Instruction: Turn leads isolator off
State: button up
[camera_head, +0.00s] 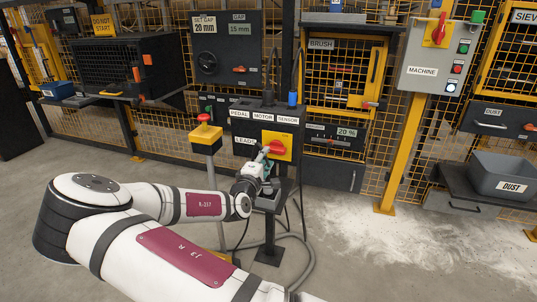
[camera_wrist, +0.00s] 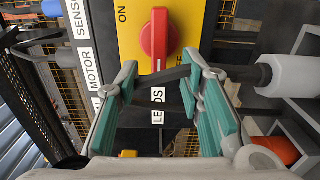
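The leads isolator is a yellow plate (camera_head: 287,142) with a red handle (camera_head: 274,148) on the dark box labelled LEADS. In the wrist view the red handle (camera_wrist: 158,42) stands just past my fingertips, with the yellow plate (camera_wrist: 190,22) behind it. The handle's long side runs up and down there; the word ON is at the plate's left, and other lettering is partly hidden. My gripper (camera_wrist: 163,70) is open, its teal fingers apart, with the handle between and beyond their tips. No contact shows. In the head view my gripper (camera_head: 266,163) is just below and left of the handle.
The PEDAL, MOTOR and SENSOR labels (camera_head: 263,116) sit above the isolator. A yellow post with a red button (camera_head: 205,132) stands close at the left. Cables hang behind and beside the stand. A grey MACHINE panel (camera_head: 430,70) with its own red switch is at the right.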

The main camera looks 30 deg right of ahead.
jog(key=v, duration=0.7)
jog(key=shift+s+a, duration=0.1)
jog(key=shift+a, duration=0.05)
jog(key=shift+f, duration=0.1)
